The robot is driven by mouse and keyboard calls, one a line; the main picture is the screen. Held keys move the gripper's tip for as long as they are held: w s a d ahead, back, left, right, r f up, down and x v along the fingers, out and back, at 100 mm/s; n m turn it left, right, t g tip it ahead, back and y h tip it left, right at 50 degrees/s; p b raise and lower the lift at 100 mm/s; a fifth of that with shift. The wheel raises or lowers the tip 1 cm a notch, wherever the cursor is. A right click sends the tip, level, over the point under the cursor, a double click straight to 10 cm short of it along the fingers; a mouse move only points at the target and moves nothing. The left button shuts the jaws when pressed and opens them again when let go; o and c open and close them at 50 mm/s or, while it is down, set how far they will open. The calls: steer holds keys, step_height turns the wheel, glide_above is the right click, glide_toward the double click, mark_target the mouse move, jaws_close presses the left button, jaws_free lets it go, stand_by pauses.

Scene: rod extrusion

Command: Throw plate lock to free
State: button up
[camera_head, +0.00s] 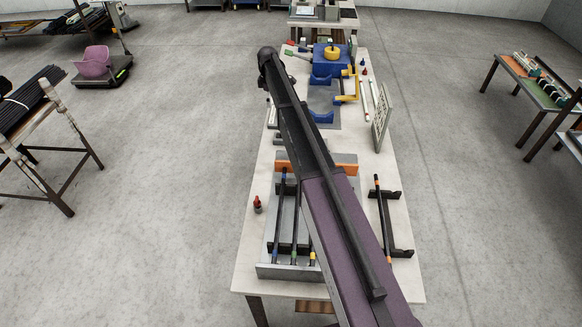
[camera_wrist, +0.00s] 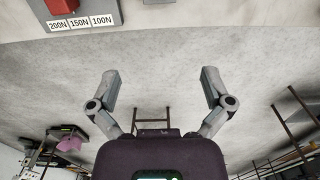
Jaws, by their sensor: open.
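My gripper (camera_wrist: 160,82) is open and empty in the wrist view, its two grey fingers spread wide over bare floor. A blue machine (camera_head: 328,66) stands at the far part of the long table in the head view, with a yellow knob (camera_head: 331,52) on top. A yellow handle (camera_head: 351,87) is at its right side. I cannot tell which part is the plate lock. In the head view my arm runs up the table, and its dark far end is left of the blue machine. My fingers cannot be made out there.
The long pale table (camera_head: 250,240) holds a grey rack of rods (camera_head: 288,271), a black rod stand (camera_head: 398,222) and a small red-tipped bottle (camera_head: 257,205). An upright pale panel (camera_head: 382,118) stands at the right edge. A force-labelled plate (camera_wrist: 82,20) shows in the wrist view.

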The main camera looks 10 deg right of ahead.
steer(key=s+f+m+b, duration=0.3)
steer(key=s+m, duration=0.2)
steer(key=s, duration=1.2)
steer(key=s+f+m+b, duration=0.3)
steer(key=s+m, duration=0.3)
steer(key=s, duration=1.1)
steer(key=shift+s+b, duration=0.2)
steer(key=shift+b, duration=0.1)
steer(key=s+m, duration=0.3)
steer(key=s, duration=0.8)
steer(key=shift+d, duration=0.1)
